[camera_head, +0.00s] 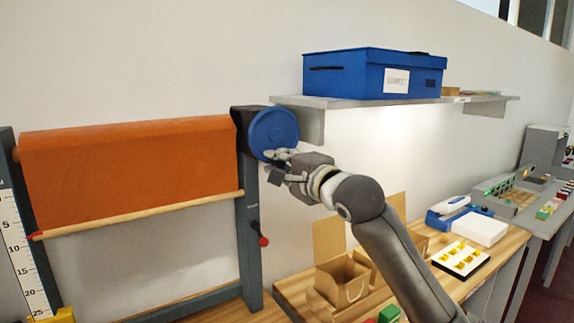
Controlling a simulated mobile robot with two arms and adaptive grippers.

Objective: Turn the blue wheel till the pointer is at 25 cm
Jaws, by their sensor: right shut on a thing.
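The blue wheel (277,131) is mounted at the right end of a roller at the top of a dark frame. My right gripper (272,160) is at the wheel's lower edge, shut on it; the exact grip is partly hidden by the gripper itself. An orange cloth (130,170) hangs from the roller with a wooden bar along its bottom edge. A red pointer (37,237) at the bar's left end is beside the scale (22,258), between the 5 and 10 marks. My left gripper is not in view.
A red-knobbed lever (263,240) is on the frame's right post. A blue box (370,73) sits on a wall shelf above my arm. Cardboard boxes (343,280), a white tray (461,258) and a blue and white device (468,222) stand on the wooden counter.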

